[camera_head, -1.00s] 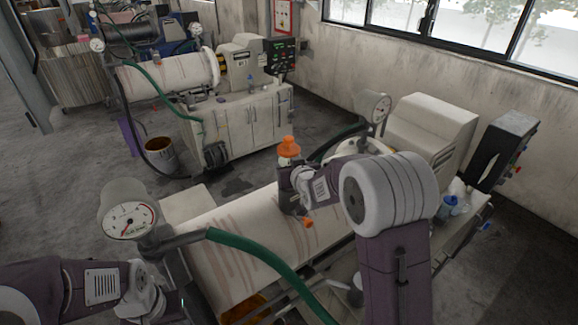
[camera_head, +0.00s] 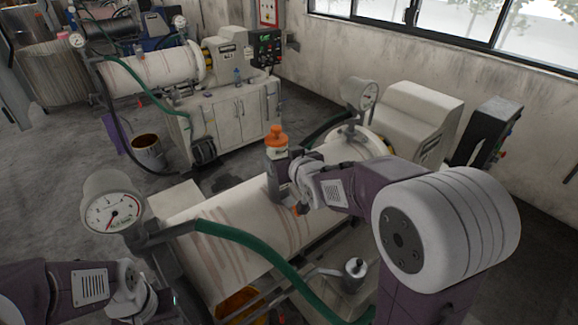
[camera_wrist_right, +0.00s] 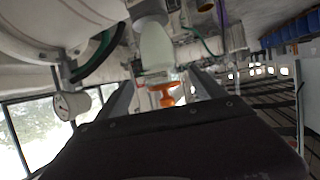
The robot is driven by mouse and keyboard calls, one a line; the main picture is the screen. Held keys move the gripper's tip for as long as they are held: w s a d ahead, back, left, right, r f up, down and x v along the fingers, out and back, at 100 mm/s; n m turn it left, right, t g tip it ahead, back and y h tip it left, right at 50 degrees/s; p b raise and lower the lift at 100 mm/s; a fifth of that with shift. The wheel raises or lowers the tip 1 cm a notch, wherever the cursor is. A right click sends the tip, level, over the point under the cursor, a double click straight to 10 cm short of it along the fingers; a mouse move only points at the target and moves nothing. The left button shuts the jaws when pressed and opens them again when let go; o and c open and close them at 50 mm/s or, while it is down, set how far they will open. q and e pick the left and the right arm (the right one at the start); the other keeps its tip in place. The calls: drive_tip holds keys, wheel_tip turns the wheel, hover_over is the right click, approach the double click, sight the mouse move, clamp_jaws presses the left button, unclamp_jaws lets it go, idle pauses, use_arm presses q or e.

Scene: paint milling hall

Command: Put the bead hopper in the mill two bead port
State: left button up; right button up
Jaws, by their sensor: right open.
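A hopper with an orange top (camera_head: 276,137) and pale body stands at the near mill's pale drum (camera_head: 225,235). My right gripper (camera_head: 278,178) is at the hopper. The right wrist view appears upside down and shows the whitish hopper body (camera_wrist_right: 156,48) and its orange part (camera_wrist_right: 165,94) between the spread fingers of my right gripper (camera_wrist_right: 165,88). The fingers look apart from the hopper. The bead port is hidden, so I cannot tell how deep the hopper sits. My left arm shows at lower left; its finger state is unclear.
A pressure gauge (camera_head: 112,207) and a green hose (camera_head: 255,253) lie close to the near drum. A second gauge (camera_head: 360,93) stands behind it.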

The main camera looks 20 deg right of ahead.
drive_tip(key=v, duration=0.4)
drive_tip(key=shift+b, duration=0.3)
drive_tip(key=s+f+g, duration=1.2)
drive_tip(key=s+f, duration=0.9)
drive_tip(key=f, duration=0.1)
drive_tip(key=shift+s+m, duration=0.25)
drive_tip(key=shift+m, duration=0.05)
